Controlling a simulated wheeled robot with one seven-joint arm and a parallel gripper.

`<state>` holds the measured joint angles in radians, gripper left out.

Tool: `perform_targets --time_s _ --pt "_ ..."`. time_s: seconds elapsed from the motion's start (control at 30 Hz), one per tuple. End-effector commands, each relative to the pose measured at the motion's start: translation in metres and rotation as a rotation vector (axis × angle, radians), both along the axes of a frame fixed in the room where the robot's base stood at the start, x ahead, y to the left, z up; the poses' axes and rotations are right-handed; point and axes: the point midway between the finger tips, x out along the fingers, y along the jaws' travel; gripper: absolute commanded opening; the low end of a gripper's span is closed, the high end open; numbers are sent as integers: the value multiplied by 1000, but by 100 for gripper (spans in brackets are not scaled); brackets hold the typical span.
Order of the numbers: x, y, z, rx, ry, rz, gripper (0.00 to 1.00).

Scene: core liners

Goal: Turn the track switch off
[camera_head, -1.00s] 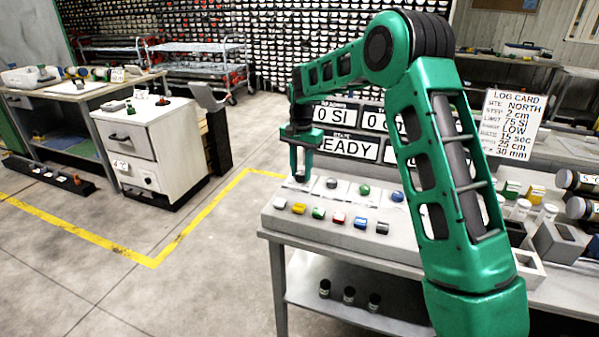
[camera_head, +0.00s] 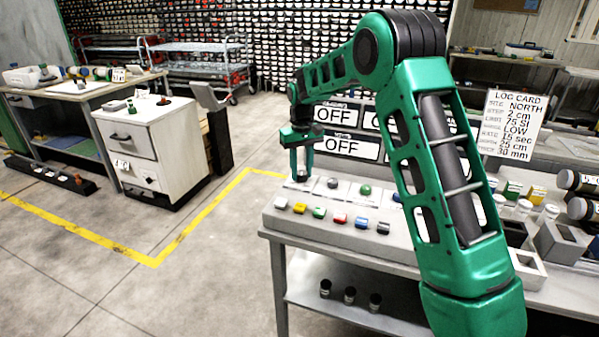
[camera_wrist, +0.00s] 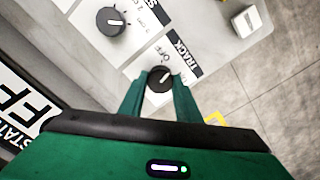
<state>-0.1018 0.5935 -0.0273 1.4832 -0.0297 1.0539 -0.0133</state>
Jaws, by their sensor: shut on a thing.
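The track switch is a round black knob with a pale pointer mark, on a label plate reading TRACK and OFF; it shows in the wrist view (camera_wrist: 160,79) and low under the fingers in the head view (camera_head: 301,179). My gripper (camera_head: 301,173) points down at the left end of the sloped console. Its two green fingers stand on either side of the knob in the wrist view (camera_wrist: 159,86), and it is shut on it. The display panels (camera_head: 345,146) behind now read OFF; some are hidden by my arm.
A second black knob (camera_wrist: 111,21) is close beside the switch. Other knobs, one green (camera_head: 365,190), continue to the right. A front row of coloured buttons includes a white one (camera_wrist: 247,21). A log card (camera_head: 510,122) stands at the right.

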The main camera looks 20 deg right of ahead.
Motion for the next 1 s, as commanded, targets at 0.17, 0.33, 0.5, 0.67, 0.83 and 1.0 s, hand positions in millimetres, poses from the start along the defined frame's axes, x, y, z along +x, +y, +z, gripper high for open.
perform_targets --time_s 0.17,0.33,0.5,0.67,0.83,1.0 --pt "4 3 3 2 -13 168 8" --pt "4 2 3 1 -13 312 8" --pt "4 1 3 1 -13 426 8" --pt "4 1 3 0 -14 505 8" --pt "4 0 3 -1 -14 554 8" --pt "4 0 4 -2 -15 574 8"
